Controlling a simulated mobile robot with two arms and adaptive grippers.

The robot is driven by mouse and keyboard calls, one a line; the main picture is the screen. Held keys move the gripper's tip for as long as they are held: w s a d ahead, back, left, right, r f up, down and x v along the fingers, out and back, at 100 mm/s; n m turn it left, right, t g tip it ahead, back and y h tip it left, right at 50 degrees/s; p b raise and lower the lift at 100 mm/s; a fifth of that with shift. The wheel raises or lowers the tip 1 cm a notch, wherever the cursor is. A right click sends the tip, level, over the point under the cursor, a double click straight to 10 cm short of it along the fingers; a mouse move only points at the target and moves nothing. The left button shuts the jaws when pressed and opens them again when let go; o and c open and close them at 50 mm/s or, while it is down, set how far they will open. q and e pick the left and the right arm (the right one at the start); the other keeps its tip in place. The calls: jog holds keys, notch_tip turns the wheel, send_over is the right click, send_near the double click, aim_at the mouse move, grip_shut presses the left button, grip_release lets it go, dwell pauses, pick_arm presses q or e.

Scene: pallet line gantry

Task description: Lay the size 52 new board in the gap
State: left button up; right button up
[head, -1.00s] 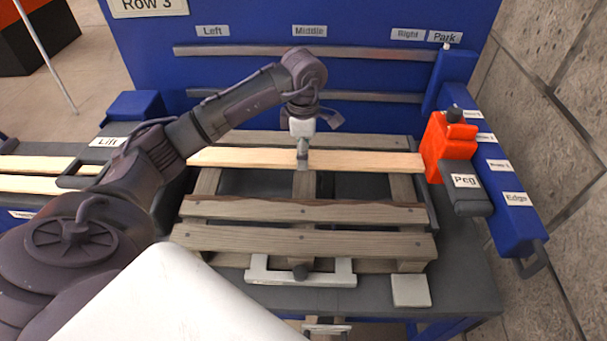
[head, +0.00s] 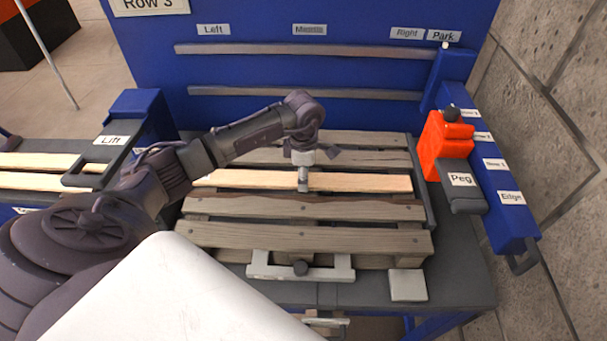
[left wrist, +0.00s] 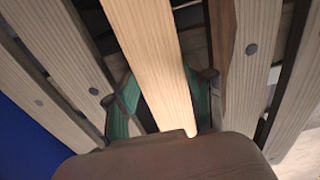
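The pale new board (head: 360,182) lies lengthwise at the gap in the weathered pallet (head: 300,237), between the back slats and the front slats. I see no size mark on it. My left gripper (head: 303,188) is shut on the board near its middle, from above. In the left wrist view the board (left wrist: 150,50) runs between the two fingers (left wrist: 165,108), with older nailed slats on both sides. The board looks level with or just above the slats; I cannot tell whether it rests on the pallet. My right gripper is not in view.
An orange tool (head: 446,140) stands by the Peg block (head: 462,186) at the right. A blue panel (head: 310,65) with rails stands behind. A pale clamp bar (head: 300,268) sits at the pallet's front. More pale boards (head: 40,170) lie at the left, by the Lift label.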

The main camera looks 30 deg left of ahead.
pick_arm(q)
jog(key=o, duration=0.5)
jog(key=shift+c, duration=0.2)
jog(key=shift+r, duration=0.35)
notch_tip(320, 180, up, 12)
jog(key=b, duration=0.3)
jog(key=shift+f, duration=0.25)
jog(key=shift+f, duration=0.1)
